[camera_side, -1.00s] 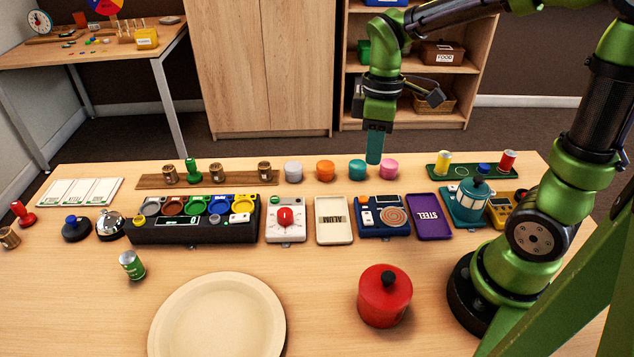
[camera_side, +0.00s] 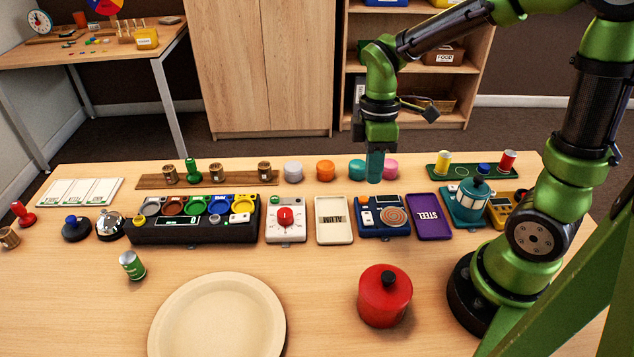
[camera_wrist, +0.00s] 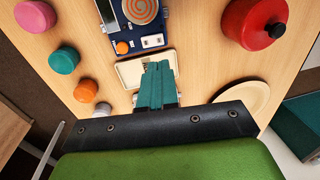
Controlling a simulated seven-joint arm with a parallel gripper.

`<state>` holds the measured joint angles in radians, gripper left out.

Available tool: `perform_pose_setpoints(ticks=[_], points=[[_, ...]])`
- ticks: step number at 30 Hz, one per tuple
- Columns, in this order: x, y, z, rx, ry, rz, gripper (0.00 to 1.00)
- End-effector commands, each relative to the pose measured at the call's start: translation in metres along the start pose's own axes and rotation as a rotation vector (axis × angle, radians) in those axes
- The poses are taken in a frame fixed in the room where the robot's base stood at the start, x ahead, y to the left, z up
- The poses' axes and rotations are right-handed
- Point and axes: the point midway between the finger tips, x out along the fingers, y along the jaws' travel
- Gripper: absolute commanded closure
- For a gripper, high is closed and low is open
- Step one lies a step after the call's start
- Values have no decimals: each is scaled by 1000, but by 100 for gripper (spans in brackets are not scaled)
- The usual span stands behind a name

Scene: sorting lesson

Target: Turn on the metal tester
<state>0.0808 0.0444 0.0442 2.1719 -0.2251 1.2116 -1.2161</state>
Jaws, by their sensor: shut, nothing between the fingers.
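The metal tester, as I take it, is the blue box (camera_side: 398,230) with a copper spiral pad, an orange button and a small white switch part on its left side. It also shows at the top of the wrist view (camera_wrist: 137,32), with its orange button (camera_wrist: 122,47) and white switch part (camera_wrist: 152,41) facing my fingers. My gripper (camera_side: 374,181) is shut and empty, pointing down above the table just behind the tester. In the wrist view my teal fingertips (camera_wrist: 158,65) are together. They appear apart from the tester. I cannot tell whether it is on.
A cream tray marked ALUMI (camera_side: 334,212) is left of the tester and a purple STEEL tray (camera_side: 429,217) right of it. Teal (camera_side: 357,169) and pink (camera_side: 390,166) knobs stand close to my fingers. A red pot (camera_side: 385,300) and a round plate (camera_side: 218,320) are in front.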

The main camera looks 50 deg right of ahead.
Motion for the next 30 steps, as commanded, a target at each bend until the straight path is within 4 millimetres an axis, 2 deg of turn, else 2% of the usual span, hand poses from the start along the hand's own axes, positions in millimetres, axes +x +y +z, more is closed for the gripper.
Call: perform_pose_setpoints(ticks=[1,6,13,18,30], points=[[13,-1,1,-2,-5,-5,100],[49,-1,1,-1,-5,-5,100],[84,-1,0,-1,-2,-3,100],[95,0,0,0,-1,-1,100],[98,-1,0,0,0,0,100]])
